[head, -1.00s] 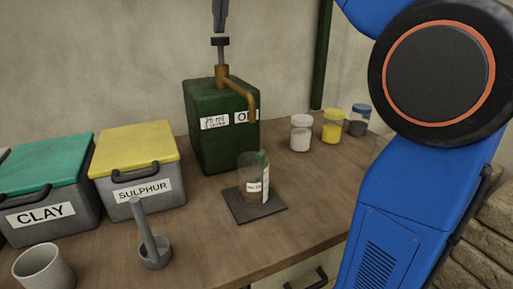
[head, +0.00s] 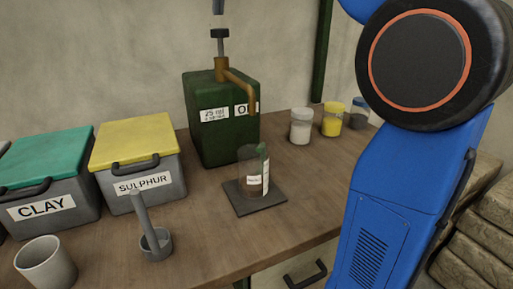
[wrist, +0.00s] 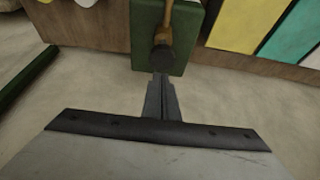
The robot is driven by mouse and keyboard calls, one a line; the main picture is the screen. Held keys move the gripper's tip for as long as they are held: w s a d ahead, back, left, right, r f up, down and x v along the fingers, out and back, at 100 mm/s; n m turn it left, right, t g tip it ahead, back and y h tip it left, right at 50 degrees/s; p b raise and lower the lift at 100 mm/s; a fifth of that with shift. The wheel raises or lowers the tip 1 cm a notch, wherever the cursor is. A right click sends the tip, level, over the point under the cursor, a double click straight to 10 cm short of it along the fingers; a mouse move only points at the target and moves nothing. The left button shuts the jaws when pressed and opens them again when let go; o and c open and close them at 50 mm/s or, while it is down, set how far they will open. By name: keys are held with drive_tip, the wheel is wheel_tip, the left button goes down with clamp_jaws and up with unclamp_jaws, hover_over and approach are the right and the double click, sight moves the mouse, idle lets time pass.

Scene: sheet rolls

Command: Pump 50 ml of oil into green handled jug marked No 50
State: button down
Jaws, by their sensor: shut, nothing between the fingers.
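The green oil tank (head: 222,135) stands on the bench, with labels reading "25 ml" above smaller unclear words and a partly seen "O". Its brass spout (head: 244,90) bends down at the right. A dark pump knob (head: 219,33) tops an upright rod; it also shows in the wrist view (wrist: 163,57). My gripper (head: 218,24) is shut and empty, pointing down just above the knob; whether it touches is unclear. A clear jug (head: 252,172) with a green handle stands below the spout on a dark plate (head: 255,208). Its label is unreadable. Its lower part looks brownish; oil is uncertain.
Grey bins marked CLAY (head: 45,210) and SULPHUR (head: 140,190) stand left. A grey mortar with pestle (head: 156,244) and a cup (head: 46,265) are in front. Small jars, white (head: 301,130) and yellow (head: 333,120), stand right. My blue arm covers the right side.

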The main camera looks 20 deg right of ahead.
drive_tip(key=shift+w+r, duration=0.1)
drive_tip(key=shift+r, duration=1.95)
